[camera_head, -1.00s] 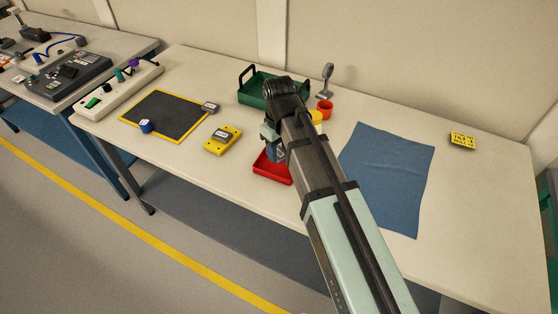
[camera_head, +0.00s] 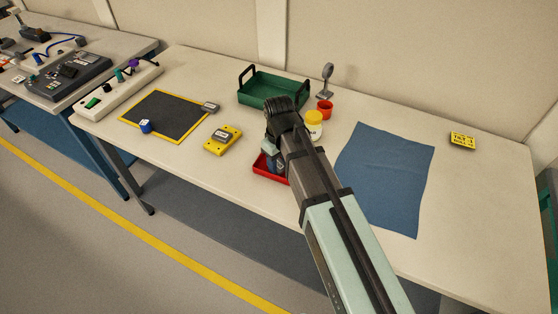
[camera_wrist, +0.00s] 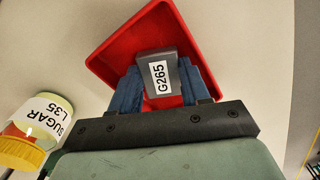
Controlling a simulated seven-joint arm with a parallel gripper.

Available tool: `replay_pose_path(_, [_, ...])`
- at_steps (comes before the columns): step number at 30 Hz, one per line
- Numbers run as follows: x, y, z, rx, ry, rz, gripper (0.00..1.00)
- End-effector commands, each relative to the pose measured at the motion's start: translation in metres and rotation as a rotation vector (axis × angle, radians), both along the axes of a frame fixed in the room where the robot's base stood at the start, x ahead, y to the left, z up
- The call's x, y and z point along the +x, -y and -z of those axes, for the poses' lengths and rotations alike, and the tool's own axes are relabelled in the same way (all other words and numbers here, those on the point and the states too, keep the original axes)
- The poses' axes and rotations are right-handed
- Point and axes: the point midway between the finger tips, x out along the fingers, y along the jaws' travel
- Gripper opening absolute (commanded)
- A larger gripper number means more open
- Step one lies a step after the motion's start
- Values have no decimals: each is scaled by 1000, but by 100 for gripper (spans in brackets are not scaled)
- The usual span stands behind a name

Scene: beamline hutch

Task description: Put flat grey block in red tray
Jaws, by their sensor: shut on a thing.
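The red tray (camera_wrist: 115,55) lies behind the block in that view, and the block overlaps the tray's inside. Whether the block touches the tray floor I cannot tell. In the head view my arm covers part of the red tray (camera_head: 268,177), with my gripper (camera_head: 276,165) low over it. The block is hidden there.
A yellow-lidded jar (camera_head: 314,124) labelled sugar and a red cup (camera_head: 325,107) stand behind the arm. A green tray (camera_head: 270,88) is at the back. A yellow holder (camera_head: 222,140) sits left of the red tray, and a blue cloth (camera_head: 388,180) lies right.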

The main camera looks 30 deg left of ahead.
Motion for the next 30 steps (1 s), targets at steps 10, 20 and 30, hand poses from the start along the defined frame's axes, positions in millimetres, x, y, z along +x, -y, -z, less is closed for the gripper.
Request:
replay_pose_path(10, [0, 0, 0, 0, 0, 0, 57])
replay_pose_path(20, [1, -1, -22, 1, 2, 0, 57])
replay_pose_path(30, [1, -1, -74, 1, 2, 0, 57])
